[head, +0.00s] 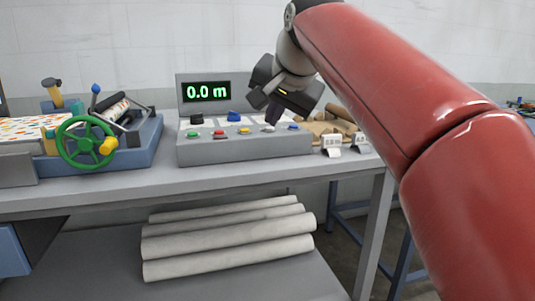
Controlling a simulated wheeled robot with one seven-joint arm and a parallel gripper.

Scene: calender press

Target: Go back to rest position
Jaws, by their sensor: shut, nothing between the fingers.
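My red arm reaches in from the right of the head view. My gripper (268,110) is shut and empty. It hangs in front of the right part of the grey control panel (240,153), over its sloped top near the blue button (293,127). Whether the fingertips touch the panel cannot be told. The panel carries a display (206,91) reading 0.0 m in green. Its front row has green, red, yellow, grey and blue buttons. Behind them are a black knob (197,118) and a blue knob (234,116).
Left of the panel stands the press (140,150) with a green handwheel (86,142) and patterned sheet (25,131). Brown rolls (335,124) and small white label cards (331,146) lie to the right. White rolls (228,243) lie on the shelf below the table (200,187).

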